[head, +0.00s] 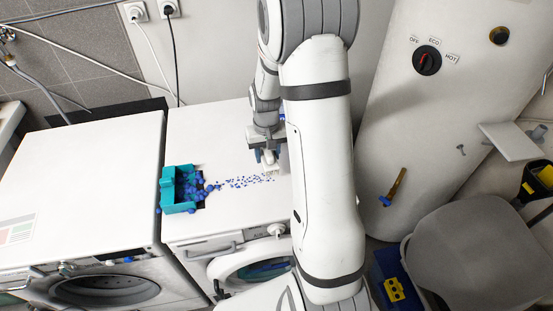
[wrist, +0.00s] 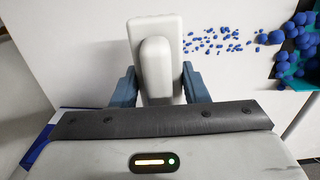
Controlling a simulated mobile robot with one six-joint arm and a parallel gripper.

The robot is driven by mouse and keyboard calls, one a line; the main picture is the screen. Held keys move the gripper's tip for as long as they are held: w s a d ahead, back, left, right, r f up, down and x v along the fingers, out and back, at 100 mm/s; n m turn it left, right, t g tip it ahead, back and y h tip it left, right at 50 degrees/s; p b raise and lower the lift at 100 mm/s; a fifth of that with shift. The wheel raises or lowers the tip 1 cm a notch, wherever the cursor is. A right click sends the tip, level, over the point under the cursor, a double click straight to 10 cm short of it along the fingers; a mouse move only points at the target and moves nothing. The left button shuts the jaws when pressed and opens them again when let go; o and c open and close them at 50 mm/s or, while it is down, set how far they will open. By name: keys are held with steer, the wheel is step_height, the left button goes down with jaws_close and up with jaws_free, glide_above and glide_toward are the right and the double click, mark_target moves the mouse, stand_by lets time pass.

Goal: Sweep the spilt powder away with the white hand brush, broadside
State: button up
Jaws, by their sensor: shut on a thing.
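My gripper (head: 267,154) is shut on the white hand brush (wrist: 157,60). In the wrist view its blue-grey fingers (wrist: 160,90) stand on both sides of the brush's pale handle. In the head view the brush (head: 270,168) shows only in small part below the gripper, over the white machine top; I cannot tell whether its bristles touch. The spilt powder (head: 240,182), small blue grains, runs in a trail from the teal box to near the brush. It also shows in the wrist view (wrist: 215,40), to the right of the brush.
The teal box (head: 180,209) with blue balls in and around it stands at the left edge of the white machine top (head: 210,130). Another washing machine (head: 80,180) adjoins on the left. A boiler (head: 440,110) and a grey stool (head: 480,255) are on the right.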

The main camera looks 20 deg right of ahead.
mark_target(258, 180)
steer(key=shift+s+d+m+b, duration=0.15)
steer(key=shift+s+d+b, duration=0.05)
steer(key=shift+d, duration=0.3)
steer(key=shift+s+d+m+b, duration=0.15)
steer(key=shift+s+d, duration=0.05)
steer(key=shift+d, duration=0.25)
steer(key=shift+f+b, duration=1.5)
steer(key=shift+f, duration=0.9)
steer(key=shift+f+b, duration=1.15)
steer(key=shift+f, duration=0.3)
steer(key=shift+a, duration=0.1)
steer(key=shift+w+a, duration=0.15)
steer(key=shift+a, duration=0.5)
steer(key=shift+w+a, duration=0.15)
steer(key=shift+a, duration=0.45)
steer(key=shift+a, duration=0.15)
steer(key=shift+w+a, duration=0.15)
steer(key=shift+a, duration=0.4)
steer(key=shift+w+a, duration=0.15)
steer(key=shift+a, duration=0.4)
steer(key=shift+a, duration=0.15)
